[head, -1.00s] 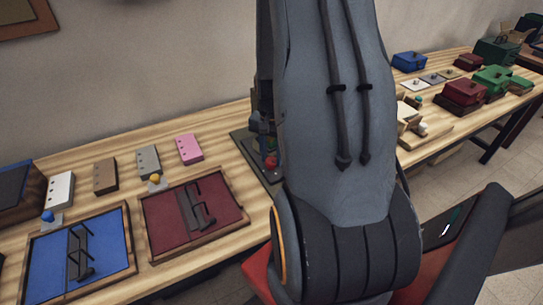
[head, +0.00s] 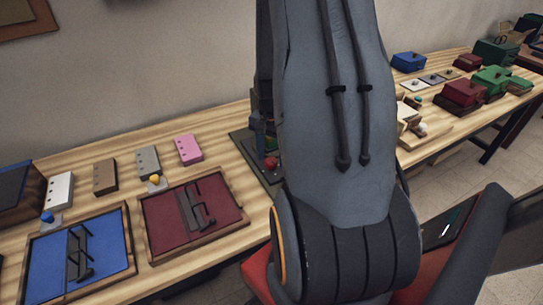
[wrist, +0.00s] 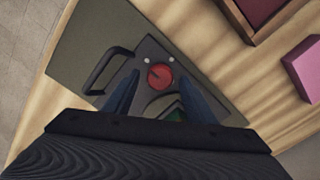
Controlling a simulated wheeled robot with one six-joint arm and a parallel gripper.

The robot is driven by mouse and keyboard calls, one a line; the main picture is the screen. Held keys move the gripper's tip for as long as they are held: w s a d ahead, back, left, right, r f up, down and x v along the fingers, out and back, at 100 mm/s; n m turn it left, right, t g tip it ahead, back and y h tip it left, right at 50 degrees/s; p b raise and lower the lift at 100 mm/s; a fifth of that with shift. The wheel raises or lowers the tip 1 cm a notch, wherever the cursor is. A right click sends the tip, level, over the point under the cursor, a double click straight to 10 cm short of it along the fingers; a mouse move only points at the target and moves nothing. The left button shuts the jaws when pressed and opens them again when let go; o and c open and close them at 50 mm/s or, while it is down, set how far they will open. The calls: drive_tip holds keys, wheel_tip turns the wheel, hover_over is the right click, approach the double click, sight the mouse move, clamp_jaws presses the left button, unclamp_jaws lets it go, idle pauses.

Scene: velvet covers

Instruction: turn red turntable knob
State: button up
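The red turntable knob (wrist: 160,77) is round with a dark mark on its face. It sits on a dark grey plate (wrist: 154,52) with two pale dots and a black handle (wrist: 103,72) beside it. My gripper (wrist: 158,80) is open, its two dark fingers on either side of the knob in the wrist view, with gaps visible between fingers and knob. I cannot tell how high the fingertips are above the plate.
A maroon panel (head: 228,192) and a blue panel (head: 45,275) in wooden frames lie to the left. A pink block (head: 189,149) stands behind them. Coloured boxes, including a dark red one (head: 463,93), stand on the table's right part.

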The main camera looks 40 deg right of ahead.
sight(272, 160)
drive_tip(key=shift+r, duration=0.1)
drive_tip(key=shift+r+b, duration=0.95)
drive_tip(key=shift+r, duration=2.85)
